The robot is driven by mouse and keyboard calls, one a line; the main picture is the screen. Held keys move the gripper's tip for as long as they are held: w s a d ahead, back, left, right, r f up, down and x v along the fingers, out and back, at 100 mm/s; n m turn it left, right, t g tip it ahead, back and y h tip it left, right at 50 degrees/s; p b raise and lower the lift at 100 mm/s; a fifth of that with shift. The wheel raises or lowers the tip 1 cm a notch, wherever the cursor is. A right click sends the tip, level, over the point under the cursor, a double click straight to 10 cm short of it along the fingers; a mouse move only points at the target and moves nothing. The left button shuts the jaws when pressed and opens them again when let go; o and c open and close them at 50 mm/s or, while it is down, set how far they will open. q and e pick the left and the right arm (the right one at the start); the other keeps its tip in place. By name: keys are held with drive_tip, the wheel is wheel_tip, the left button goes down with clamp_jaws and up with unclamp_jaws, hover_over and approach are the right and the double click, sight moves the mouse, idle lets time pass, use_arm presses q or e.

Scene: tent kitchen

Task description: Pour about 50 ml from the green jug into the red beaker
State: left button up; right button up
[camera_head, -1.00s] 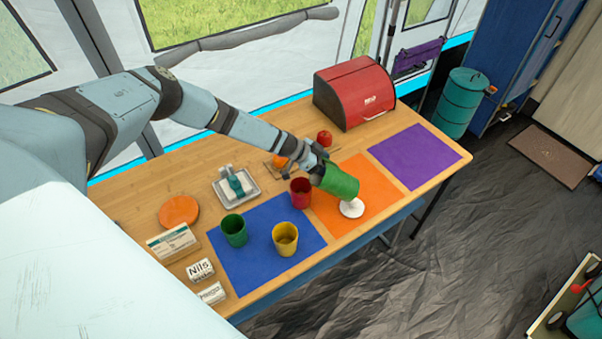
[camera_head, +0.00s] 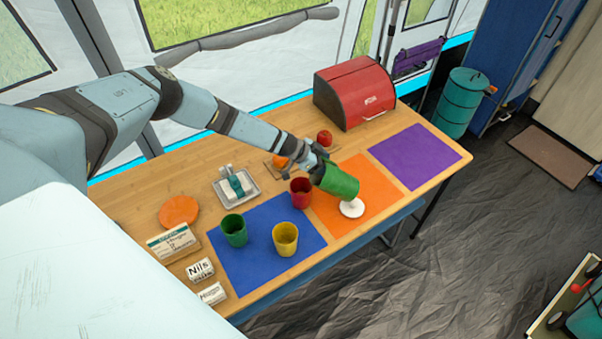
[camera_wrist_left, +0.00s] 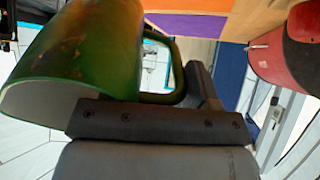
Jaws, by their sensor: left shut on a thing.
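The green jug (camera_head: 340,180) is held by my left gripper (camera_head: 322,168) above the table, over the orange mat. The jug is tilted, and its body fills the left of the left wrist view (camera_wrist_left: 75,55), with its handle (camera_wrist_left: 172,72) at the gripper. The red beaker (camera_head: 301,194) stands upright on the table just left of the jug, near the border of the blue and orange mats. I cannot see any stream of liquid or the level in the beaker. My right gripper is not in view.
A green beaker (camera_head: 234,231) and a yellow beaker (camera_head: 285,239) stand on the blue mat (camera_head: 265,270). A white round-based object (camera_head: 351,209) is on the orange mat (camera_head: 378,190). A red bread box (camera_head: 355,92) stands behind. The purple mat (camera_head: 415,157) is clear.

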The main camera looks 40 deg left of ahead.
sight(333, 163)
use_arm(q)
drive_tip(key=shift+r, duration=0.1)
idle(0.4)
drive_tip(key=shift+w+d+f+g+y+p, duration=0.1)
drive_tip(key=shift+w+d+g+y+p, duration=0.3)
drive_tip(key=shift+g+y+p, duration=0.4)
drive_tip(key=shift+w+d+f+g+y+p, duration=0.1)
drive_tip(key=shift+w+d+g+y+p, duration=0.25)
drive_tip(key=shift+y+p, duration=0.5)
drive_tip(key=shift+w+d+f+g+y+p, duration=0.1)
drive_tip(key=shift+w+d+g+y+p, duration=0.25)
drive_tip(key=shift+g+y+p, duration=0.5)
drive_tip(key=shift+w+d+r+m+g+y, duration=0.15)
drive_tip(key=shift+w+d+r+g+y, duration=0.15)
drive_tip(key=shift+r, duration=0.2)
drive_tip(key=shift+w+d+r+m+g+y, duration=0.2)
drive_tip(key=shift+d+r+g+y, duration=0.1)
drive_tip(key=shift+r+g+y, duration=0.15)
drive_tip(key=shift+w+d+r+g+y, duration=0.2)
drive_tip(key=shift+w+r+g+y, duration=0.1)
drive_tip(key=shift+r+g+y, duration=0.2)
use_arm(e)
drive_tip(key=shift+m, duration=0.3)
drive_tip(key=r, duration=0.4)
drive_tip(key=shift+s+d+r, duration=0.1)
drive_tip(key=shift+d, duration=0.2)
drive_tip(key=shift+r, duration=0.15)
